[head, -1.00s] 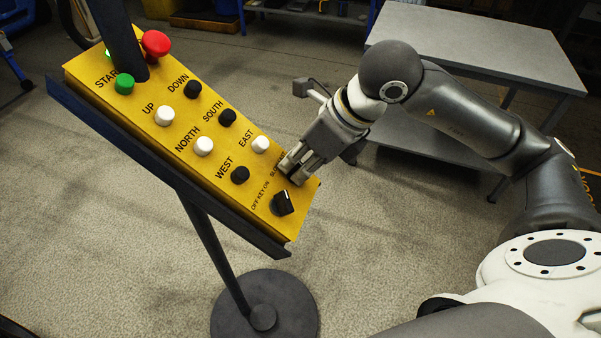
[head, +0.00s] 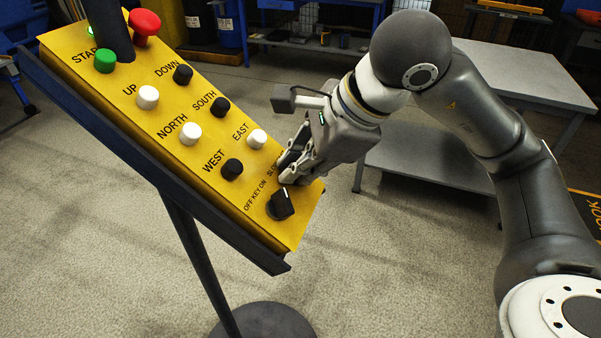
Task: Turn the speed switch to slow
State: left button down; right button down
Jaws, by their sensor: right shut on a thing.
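The yellow control panel (head: 213,205) is tilted on a dark stand in the left half of the head view. The label beginning "SL" for the speed switch shows near its lower right corner, and the switch itself is hidden behind my right gripper. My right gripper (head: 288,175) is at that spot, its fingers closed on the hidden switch. A black key switch (head: 281,204) labelled "OFF KEY ON" sits just below the fingers. My left gripper is not in view.
Black and white buttons, such as EAST (head: 257,138) and WEST (head: 232,169), lie close to the gripper. A red mushroom button (head: 145,22) and a green START button (head: 105,60) are at the panel's upper end. A grey table (head: 500,72) stands behind my right arm.

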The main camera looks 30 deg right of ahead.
jog(key=shift+f+n, duration=0.15)
jog(key=shift+n, duration=0.25)
jog(key=shift+s+b, duration=0.1)
jog(key=shift+b, duration=0.2)
jog(key=c, duration=1.5)
grip_release()
jog(key=v, duration=1.2)
